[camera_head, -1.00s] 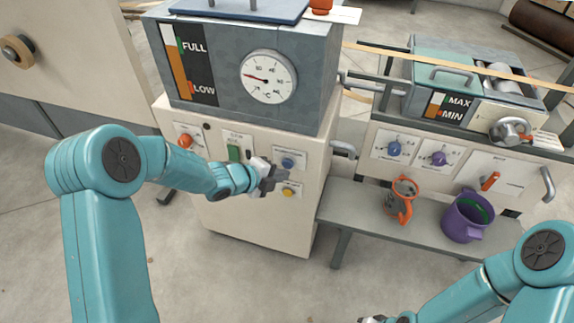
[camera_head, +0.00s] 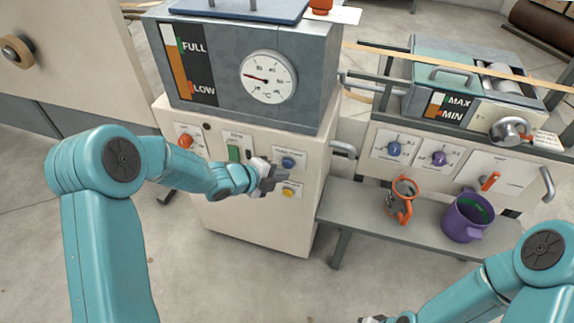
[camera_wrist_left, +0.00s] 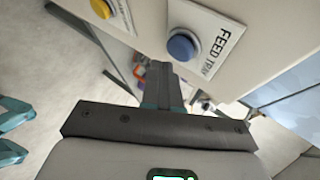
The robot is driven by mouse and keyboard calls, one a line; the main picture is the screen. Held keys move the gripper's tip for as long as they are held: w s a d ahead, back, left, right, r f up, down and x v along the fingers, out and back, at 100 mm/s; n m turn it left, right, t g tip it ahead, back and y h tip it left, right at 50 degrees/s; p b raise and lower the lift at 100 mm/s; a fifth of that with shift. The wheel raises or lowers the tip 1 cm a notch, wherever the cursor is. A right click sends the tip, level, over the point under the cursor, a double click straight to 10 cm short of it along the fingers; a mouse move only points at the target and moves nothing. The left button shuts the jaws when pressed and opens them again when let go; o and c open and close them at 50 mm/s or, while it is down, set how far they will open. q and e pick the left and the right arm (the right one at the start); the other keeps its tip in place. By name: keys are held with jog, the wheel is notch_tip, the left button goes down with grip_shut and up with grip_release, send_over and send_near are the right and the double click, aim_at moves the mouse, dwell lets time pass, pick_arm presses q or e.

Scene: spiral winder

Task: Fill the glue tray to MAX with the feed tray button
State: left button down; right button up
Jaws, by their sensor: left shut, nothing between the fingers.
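The blue feed tray button (camera_head: 288,162) is on the cream cabinet front, and its FEED TRAY label shows in the left wrist view beside the button (camera_wrist_left: 183,45). My left gripper (camera_head: 278,178) is shut and empty, just below and left of the button in the head view. In the left wrist view its fingers (camera_wrist_left: 160,75) appear beside the button; contact cannot be told. The glue tray (camera_head: 443,75) is at the right, with a MAX/MIN gauge (camera_head: 434,106) showing an orange column below a white part. My right gripper (camera_head: 372,320) is mostly cut off at the bottom edge.
A yellow button (camera_head: 288,190) lies below the blue one, and a green switch (camera_head: 234,153) and red knob (camera_head: 185,141) lie left. The tank above has a FULL/LOW gauge (camera_head: 178,68) and a dial (camera_head: 268,77). A purple jug (camera_head: 464,220) and orange-handled cup (camera_head: 401,203) stand on a shelf.

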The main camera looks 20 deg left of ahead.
pick_arm(q)
jog(key=shift+w, duration=0.15)
jog(key=shift+w, duration=0.3)
jog(key=shift+w+p, duration=0.35)
jog(key=shift+w, duration=0.1)
dwell(2.0)
dwell(1.5)
jog(key=shift+s+b, duration=0.75)
jog(key=shift+s, duration=0.1)
jog(key=shift+s, duration=0.1)
